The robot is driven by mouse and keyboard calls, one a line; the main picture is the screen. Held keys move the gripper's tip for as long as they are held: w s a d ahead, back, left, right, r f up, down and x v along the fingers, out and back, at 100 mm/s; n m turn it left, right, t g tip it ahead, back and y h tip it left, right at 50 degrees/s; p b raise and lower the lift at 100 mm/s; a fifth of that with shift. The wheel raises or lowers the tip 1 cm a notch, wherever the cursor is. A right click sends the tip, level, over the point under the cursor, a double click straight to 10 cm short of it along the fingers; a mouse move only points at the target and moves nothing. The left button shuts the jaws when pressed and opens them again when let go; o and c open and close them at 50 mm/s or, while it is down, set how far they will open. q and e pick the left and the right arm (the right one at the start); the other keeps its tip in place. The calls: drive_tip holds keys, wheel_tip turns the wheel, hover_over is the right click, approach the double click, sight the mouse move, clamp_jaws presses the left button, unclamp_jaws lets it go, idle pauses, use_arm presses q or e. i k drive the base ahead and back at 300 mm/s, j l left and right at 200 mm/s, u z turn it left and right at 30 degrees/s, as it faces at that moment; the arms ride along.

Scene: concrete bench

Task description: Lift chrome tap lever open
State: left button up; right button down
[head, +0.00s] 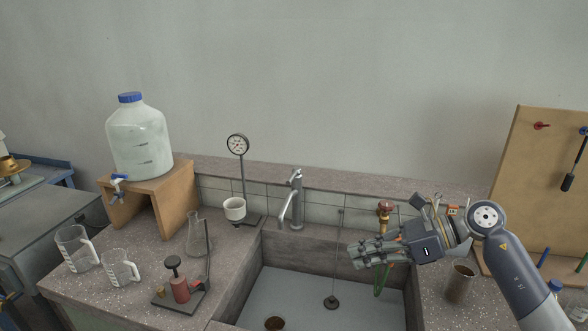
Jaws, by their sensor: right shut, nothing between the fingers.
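The chrome tap (297,200) stands upright behind the sink, with its spout pointing down to the front left. Its small lever (296,174) sits on top of the tap body. My right gripper (358,256) is shut and empty, over the right part of the sink. It is to the right of the tap and lower in the picture, apart from it. My left gripper does not show.
The sink basin (300,285) lies in front of the tap. A red-handled brass valve (385,209) with a green hose is right behind my gripper. A metal cup (460,283) stands right of the sink. A dial gauge stand (238,145) is left of the tap.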

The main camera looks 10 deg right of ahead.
sight(296, 171)
drive_tip(key=i, duration=1.1)
